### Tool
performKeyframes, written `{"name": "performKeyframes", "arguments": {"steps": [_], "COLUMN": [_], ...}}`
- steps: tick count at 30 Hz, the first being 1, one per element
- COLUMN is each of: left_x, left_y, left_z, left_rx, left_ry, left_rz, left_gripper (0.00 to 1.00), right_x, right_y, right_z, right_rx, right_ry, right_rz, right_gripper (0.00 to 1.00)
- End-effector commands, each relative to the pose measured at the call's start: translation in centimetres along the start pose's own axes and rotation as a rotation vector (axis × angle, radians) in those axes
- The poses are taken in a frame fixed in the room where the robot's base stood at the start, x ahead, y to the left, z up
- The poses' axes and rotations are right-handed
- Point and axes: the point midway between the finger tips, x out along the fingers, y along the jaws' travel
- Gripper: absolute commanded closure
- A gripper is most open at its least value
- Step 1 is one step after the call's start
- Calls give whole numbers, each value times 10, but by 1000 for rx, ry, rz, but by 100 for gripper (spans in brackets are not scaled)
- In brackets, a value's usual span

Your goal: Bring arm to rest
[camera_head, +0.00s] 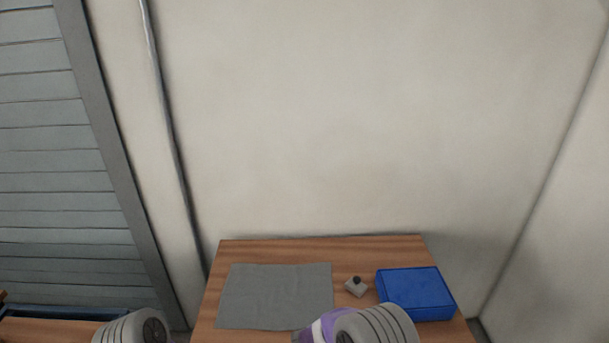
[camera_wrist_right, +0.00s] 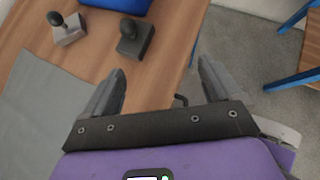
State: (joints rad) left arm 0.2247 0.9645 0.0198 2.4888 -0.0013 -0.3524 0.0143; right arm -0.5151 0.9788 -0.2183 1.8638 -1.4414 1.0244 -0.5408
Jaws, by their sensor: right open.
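My right gripper (camera_wrist_right: 162,88) is open in the right wrist view, with nothing between its fingers. It hangs over the edge of the wooden table (camera_wrist_right: 160,85), partly over the floor. In the head view only the grey and purple part of my right arm (camera_head: 372,325) shows at the table's front; its fingers are hidden. A grey link of my left arm (camera_head: 133,328) shows at the bottom left, and the left gripper is out of view.
A grey mat (camera_head: 275,296) lies on the table's left. A light grey block with a dark knob (camera_head: 356,289) sits beside a blue box (camera_head: 415,294). The wrist view shows a second, darker knobbed block (camera_wrist_right: 134,40). Blue-legged furniture (camera_wrist_right: 293,80) stands across the floor.

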Motion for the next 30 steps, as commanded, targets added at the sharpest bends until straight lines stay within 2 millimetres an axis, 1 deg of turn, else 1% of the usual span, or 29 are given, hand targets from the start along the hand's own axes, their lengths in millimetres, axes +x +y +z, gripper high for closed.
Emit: {"name": "performKeyframes", "arguments": {"steps": [2,5,8,9,11,12,14,15,17,18,20,21,23,24,26,27,30], "left_x": [0,0,0,0,0,0,0,0,0,0,0,0,0,0,0,13,39], "left_y": [0,0,0,0,0,0,0,0,0,0,0,0,0,0,0,-5,-15], "left_z": [0,1,1,1,1,1,1,1,1,1,1,1,1,1,1,0,0], "left_rx": [0,0,0,0,0,0,0,0,0,0,0,0,0,0,0,0,0], "left_ry": [-1,-2,-2,-2,-2,-2,-2,-2,-2,-2,-2,-2,-2,-2,-2,-1,-3], "left_rz": [0,0,0,0,0,0,0,0,0,0,0,0,0,0,0,0,0], "left_gripper": [57,57,57,57,57,57,57,57,57,57,57,57,57,57,57,57,57], "right_x": [10,19,21,18,8,-1,-15,-24,-35,-40,-44,-44,-43,-40,-34,-24,-7], "right_y": [-21,-50,-88,-106,-130,-142,-155,-161,-166,-168,-170,-171,-175,-179,-187,-185,-183], "right_z": [-21,-54,-97,-118,-148,-166,-188,-200,-212,-216,-220,-221,-220,-218,-215,-225,-247], "right_rx": [45,129,271,356,514,631,820,952,1153,1288,1485,1615,1805,1928,2111,2122,2109], "right_ry": [95,238,423,512,646,726,824,876,929,947,954,944,910,875,802,801,808], "right_rz": [-57,-143,-275,-347,-468,-551,-677,-758,-873,-945,-1042,-1099,-1177,-1221,-1278,-1273,-1265], "right_gripper": [9,9,9,9,9,9,9,9,9,9,9,9,9,9,9,9,9]}}
